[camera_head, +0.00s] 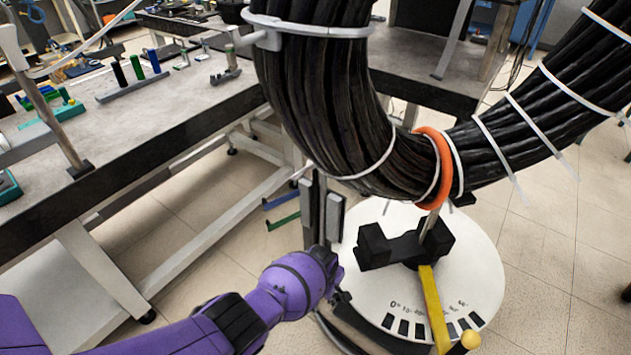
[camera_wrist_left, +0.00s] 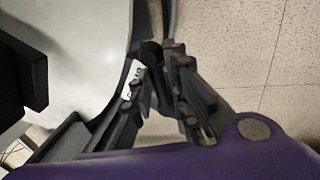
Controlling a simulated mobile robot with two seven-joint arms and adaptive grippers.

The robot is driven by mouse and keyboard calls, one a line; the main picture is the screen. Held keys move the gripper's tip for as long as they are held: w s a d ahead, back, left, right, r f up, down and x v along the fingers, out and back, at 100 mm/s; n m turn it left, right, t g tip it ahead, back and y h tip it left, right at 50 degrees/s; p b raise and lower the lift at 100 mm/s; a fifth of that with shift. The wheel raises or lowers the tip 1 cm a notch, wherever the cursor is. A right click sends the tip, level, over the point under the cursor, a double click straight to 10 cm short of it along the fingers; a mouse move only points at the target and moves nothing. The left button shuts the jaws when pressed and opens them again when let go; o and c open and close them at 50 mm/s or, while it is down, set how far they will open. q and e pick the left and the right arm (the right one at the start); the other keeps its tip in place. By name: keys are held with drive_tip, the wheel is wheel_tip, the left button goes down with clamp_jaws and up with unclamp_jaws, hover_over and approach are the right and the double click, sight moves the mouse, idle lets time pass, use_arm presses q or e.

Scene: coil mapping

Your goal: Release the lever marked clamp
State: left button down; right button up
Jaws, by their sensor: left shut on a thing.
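The lever (camera_wrist_left: 152,53) is dark with a rounded end and shows in the left wrist view between my fingers, beside the edge of the white round plate. A white label (camera_wrist_left: 131,82) with dark lettering sits next to it, partly covered by a finger. My left gripper (camera_wrist_left: 158,85) is shut on the lever. In the head view my purple left arm reaches in from the lower left, and the left gripper (camera_head: 343,296) is at the left edge of the round plate (camera_head: 470,265). The wrist hides most of the fingers and the lever there. My right gripper is not in view.
A thick black cable bundle (camera_head: 320,100) with an orange ring (camera_head: 437,165) hangs above the plate. A yellow bar (camera_head: 434,305) and a black block (camera_head: 390,245) are on the plate. A workbench (camera_head: 130,120) stands at the left. Tiled floor is open at the right.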

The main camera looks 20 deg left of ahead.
use_arm(q)
drive_tip(key=shift+w+a+r, duration=0.1)
drive_tip(key=shift+w+r, duration=0.1)
drive_tip(key=shift+w, duration=0.15)
drive_tip(key=c, duration=1.7)
unclamp_jaws()
drive_tip(key=shift+w, duration=0.1)
drive_tip(key=shift+f, duration=0.1)
drive_tip(key=s+r, duration=0.1)
drive_tip(key=r, duration=0.6)
drive_tip(key=s+r, duration=0.1)
drive_tip(key=r, duration=0.3)
drive_tip(key=shift+s+a+r, duration=0.3)
drive_tip(key=shift+s, duration=0.05)
